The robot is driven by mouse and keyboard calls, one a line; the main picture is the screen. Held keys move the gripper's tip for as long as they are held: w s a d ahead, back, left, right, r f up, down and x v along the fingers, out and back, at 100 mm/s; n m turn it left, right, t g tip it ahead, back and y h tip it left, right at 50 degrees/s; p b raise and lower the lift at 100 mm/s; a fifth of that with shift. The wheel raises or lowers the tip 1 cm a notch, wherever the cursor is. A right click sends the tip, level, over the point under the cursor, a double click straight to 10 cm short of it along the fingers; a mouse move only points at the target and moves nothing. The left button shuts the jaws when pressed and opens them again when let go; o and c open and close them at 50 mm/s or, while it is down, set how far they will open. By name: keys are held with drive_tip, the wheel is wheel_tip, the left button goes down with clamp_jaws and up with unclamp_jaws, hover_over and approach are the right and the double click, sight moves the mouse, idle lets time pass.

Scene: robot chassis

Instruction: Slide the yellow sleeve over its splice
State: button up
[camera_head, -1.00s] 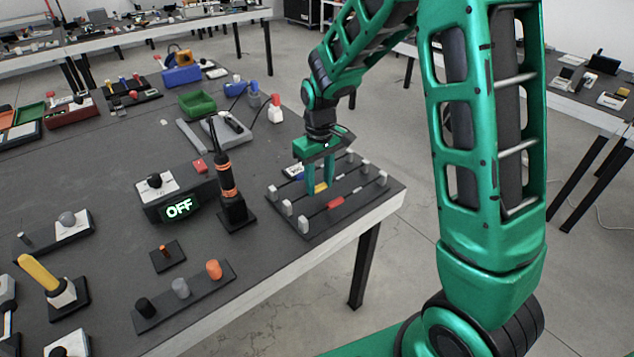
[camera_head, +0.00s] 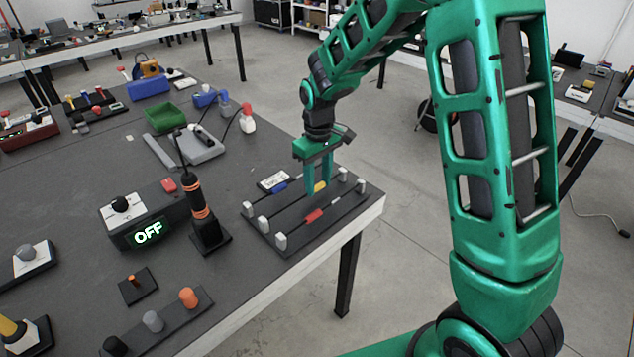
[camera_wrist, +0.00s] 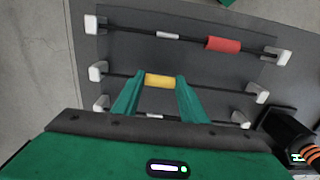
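The yellow sleeve (camera_head: 320,187) is on the middle wire of a dark board (camera_head: 293,243) at the table's right corner. My gripper (camera_head: 318,190) points down at it, with a finger at each end of the sleeve. In the wrist view, the sleeve (camera_wrist: 159,80) fills the space between the fingertips (camera_wrist: 160,77). Any splice on the middle wire is hidden; no pale piece shows on it. The neighbouring wire has a bare pale splice (camera_wrist: 167,35), and the sleeve is about level with it along the wires.
The red sleeve (camera_head: 313,215) and the blue sleeve (camera_head: 280,187) sit on the neighbouring wires. Pale posts (camera_head: 281,241) hold the wire ends. A black post with orange rings (camera_head: 203,214) stands left of the board. The box reading OFF (camera_head: 149,233) is farther left.

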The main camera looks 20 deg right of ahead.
sight(318, 186)
drive_tip(key=o, duration=0.3)
wheel_tip(318, 186, up, 11)
drive_tip(key=shift+f, duration=0.1)
idle(0.4)
